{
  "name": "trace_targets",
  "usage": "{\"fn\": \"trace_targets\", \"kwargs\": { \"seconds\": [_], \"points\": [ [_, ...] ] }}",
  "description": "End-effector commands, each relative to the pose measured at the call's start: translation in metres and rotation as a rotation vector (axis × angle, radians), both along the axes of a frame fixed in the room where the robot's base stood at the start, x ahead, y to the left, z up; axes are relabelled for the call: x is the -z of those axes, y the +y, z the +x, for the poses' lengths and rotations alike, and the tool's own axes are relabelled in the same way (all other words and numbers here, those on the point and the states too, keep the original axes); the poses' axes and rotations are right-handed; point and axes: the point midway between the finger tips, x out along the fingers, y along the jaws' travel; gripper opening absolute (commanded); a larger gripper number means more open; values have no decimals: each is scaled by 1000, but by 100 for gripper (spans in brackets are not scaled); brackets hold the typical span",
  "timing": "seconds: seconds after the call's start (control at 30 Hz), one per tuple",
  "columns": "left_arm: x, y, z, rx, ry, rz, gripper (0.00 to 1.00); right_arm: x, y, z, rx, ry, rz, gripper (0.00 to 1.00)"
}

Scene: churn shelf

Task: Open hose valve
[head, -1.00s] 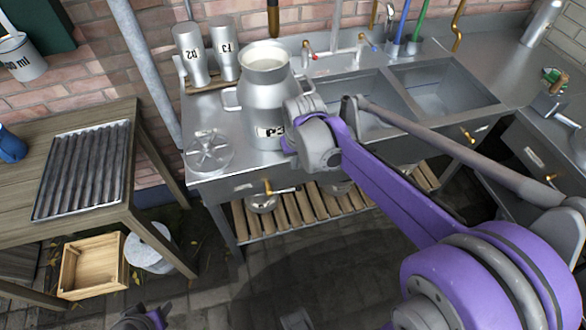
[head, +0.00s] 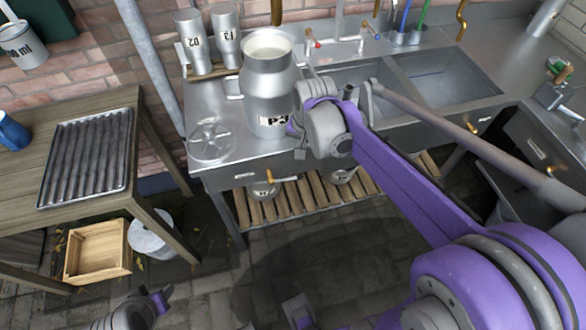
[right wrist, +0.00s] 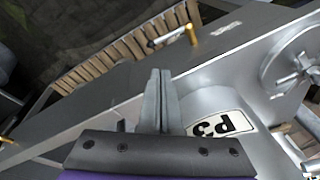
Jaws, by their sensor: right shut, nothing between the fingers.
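I cannot tell which of the brass fittings is the hose valve. My right gripper (right wrist: 160,92) is shut and empty, its fingertips pointing toward that valve, apart from it in the picture. In the head view its fingers are hidden behind my own purple arm. Of my left arm only a part shows at the bottom; its gripper cannot be made out.
A milk can marked P3 (head: 268,85) and its lid (head: 211,142) stand on the counter (head: 235,162), close to my right arm. More brass valves (head: 473,127) sit further right on the front. A slatted shelf (head: 300,200) lies below. A wooden table (head: 30,190) stands left.

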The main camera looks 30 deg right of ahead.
Motion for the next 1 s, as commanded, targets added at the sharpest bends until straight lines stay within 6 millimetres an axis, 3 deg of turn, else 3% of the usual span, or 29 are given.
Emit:
{"fn": "trace_targets", "kwargs": {
  "seconds": [0.2,0.43,0.63,1.0],
  "points": [
    [-8,0,1,0,-3,0,49,-1,1,-7,494,1,142,0],
    [-13,0,2,0,-5,0,49,0,3,-11,860,14,247,0],
    [-14,0,2,0,-5,0,49,0,3,-12,977,20,280,0],
    [-13,0,2,0,-5,0,49,2,4,-11,981,21,281,0]
  ]
}}
